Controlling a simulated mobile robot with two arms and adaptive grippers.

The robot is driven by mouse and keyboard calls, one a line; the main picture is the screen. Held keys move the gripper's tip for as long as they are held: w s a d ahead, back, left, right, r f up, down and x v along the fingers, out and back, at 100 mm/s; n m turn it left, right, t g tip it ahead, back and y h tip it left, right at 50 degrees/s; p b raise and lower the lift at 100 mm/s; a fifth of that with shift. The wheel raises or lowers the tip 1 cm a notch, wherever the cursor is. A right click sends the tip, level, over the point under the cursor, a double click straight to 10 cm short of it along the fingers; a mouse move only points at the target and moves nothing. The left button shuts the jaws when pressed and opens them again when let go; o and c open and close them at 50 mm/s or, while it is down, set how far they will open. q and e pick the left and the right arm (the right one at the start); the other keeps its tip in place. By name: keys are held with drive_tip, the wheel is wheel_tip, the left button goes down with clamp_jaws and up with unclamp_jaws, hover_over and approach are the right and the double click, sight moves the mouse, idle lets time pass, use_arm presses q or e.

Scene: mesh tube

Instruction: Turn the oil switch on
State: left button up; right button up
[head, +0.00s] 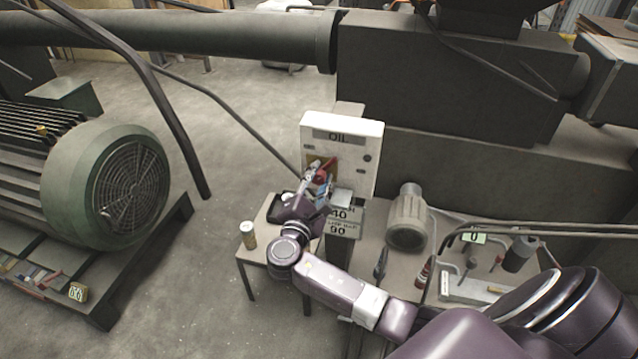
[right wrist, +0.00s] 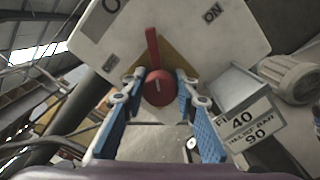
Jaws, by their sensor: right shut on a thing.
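The oil switch panel (head: 368,140) is a white box with a dark OIL label at its top, in the middle of the head view. Its red switch (right wrist: 152,52) has a round hub and a narrow lever over a tan plate. In the right wrist view the lever points up, between a partly cut-off label at left and the ON label (right wrist: 212,12) at right. My right gripper (head: 319,184) is at the switch; its blue fingers (right wrist: 158,86) are closed on either side of the red hub. In the head view the gripper partly hides the switch. My left gripper is not seen.
A sign reading 40 and 90 (head: 342,228) hangs just below the panel. A small table with a can (head: 248,234) stands at left of my right arm. A grey motor (head: 408,218) is at right. A large green motor (head: 125,185) stands at left, with open floor between.

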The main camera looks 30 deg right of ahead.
drive_tip(key=m+b, duration=0.2)
drive_tip(key=b, duration=0.1)
drive_tip(key=m+b, duration=0.2)
drive_tip(key=m, duration=0.1)
drive_tip(key=m+b, duration=0.3)
drive_tip(key=shift+s+f+b, duration=0.1)
drive_tip(key=shift+f+b, duration=0.2)
drive_tip(key=shift+f, duration=0.1)
drive_tip(key=shift+r+m+b, duration=0.15)
drive_tip(key=shift+m+b, duration=1.3)
drive_tip(key=shift+m, duration=0.05)
drive_tip(key=o, duration=1.2)
drive_tip(key=v, duration=1.2)
